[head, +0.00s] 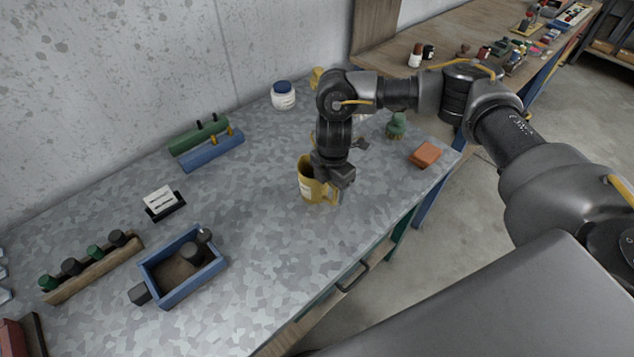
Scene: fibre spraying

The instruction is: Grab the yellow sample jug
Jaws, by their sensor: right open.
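The yellow sample jug (306,184) stands upright on the grey mottled bench, right of the middle of the bench top. It carries a pale label on its side. My right gripper (336,179) is open and sits directly over the jug's right side, hiding part of its rim and handle. I cannot tell whether the fingers touch the jug. My left gripper is not in view.
A blue tray (163,298) with dark items stands at the left front. Behind it are a card holder (164,205) and green and blue racks (212,153). A blue-lidded white jar (283,98) and an orange block (425,155) flank the arm.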

